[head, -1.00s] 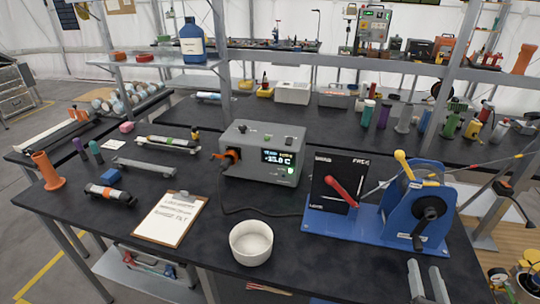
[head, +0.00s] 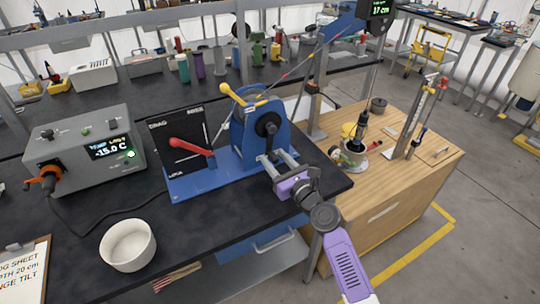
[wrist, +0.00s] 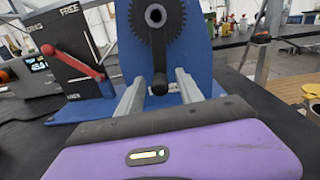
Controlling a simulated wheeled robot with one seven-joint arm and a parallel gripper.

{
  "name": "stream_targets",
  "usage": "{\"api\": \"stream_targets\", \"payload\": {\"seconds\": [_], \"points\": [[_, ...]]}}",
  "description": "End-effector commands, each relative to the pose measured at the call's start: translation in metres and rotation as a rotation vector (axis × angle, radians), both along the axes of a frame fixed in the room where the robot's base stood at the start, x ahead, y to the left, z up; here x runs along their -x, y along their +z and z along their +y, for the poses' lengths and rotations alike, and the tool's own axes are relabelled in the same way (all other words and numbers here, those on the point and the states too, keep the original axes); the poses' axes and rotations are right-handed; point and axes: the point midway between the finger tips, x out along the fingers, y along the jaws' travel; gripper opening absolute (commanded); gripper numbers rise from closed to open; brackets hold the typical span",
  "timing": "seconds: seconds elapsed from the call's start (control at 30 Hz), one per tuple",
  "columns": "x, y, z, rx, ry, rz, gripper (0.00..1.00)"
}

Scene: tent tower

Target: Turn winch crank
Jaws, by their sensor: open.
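The blue winch (head: 247,128) stands on a blue base plate at the right end of the black bench. Its black crank hangs from a hub (head: 266,125) on the side facing me. In the wrist view the crank arm points down from the toothed wheel and ends in a black knob (wrist: 159,86). My gripper (head: 275,161) is open, just in front of the crank. Its two grey fingers (wrist: 157,80) stand on either side of the knob, with a visible gap on each side. Whether the knob lies fully between the fingertips in depth is hard to tell.
A black panel (head: 170,135) with a red lever (head: 190,146) stands left of the winch. A yellow-knobbed lever (head: 231,92) and a rope are above it. A grey device (head: 88,150) and white bowl (head: 127,245) are further left. A wooden cabinet (head: 385,215) stands right.

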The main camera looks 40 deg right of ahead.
Motion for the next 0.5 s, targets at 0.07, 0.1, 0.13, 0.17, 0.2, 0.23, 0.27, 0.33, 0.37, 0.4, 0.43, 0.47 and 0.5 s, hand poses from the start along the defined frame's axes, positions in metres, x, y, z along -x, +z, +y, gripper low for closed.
{"api": "stream_targets", "payload": {"seconds": [0.07, 0.1, 0.13, 0.17, 0.2, 0.23, 0.27, 0.33, 0.37, 0.4, 0.43, 0.47, 0.5], "points": [[-0.01, 0.0, -0.002, 0.0, 0.0, -0.001, 0.43], [-0.013, 0.0, -0.003, 0.0, 0.0, 0.0, 0.43], [-0.015, 0.0, -0.004, 0.0, 0.0, 0.0, 0.43], [-0.017, 0.0, -0.004, 0.0, 0.0, 0.0, 0.43], [-0.019, 0.0, -0.005, 0.0, 0.0, 0.0, 0.43], [-0.019, 0.0, -0.005, 0.0, 0.0, 0.0, 0.43], [-0.02, 0.0, -0.005, 0.0, 0.0, 0.0, 0.43], [-0.021, -0.001, -0.005, 0.0, 0.0, 0.001, 0.43], [-0.021, -0.001, -0.005, 0.0, 0.0, 0.001, 0.43], [-0.021, -0.001, -0.005, 0.0, 0.0, 0.001, 0.43], [-0.021, -0.001, -0.005, 0.0, 0.0, 0.001, 0.43], [-0.02, -0.001, -0.005, 0.0, 0.0, 0.001, 0.43], [-0.02, -0.001, -0.005, 0.0, 0.0, 0.0, 0.43]]}}
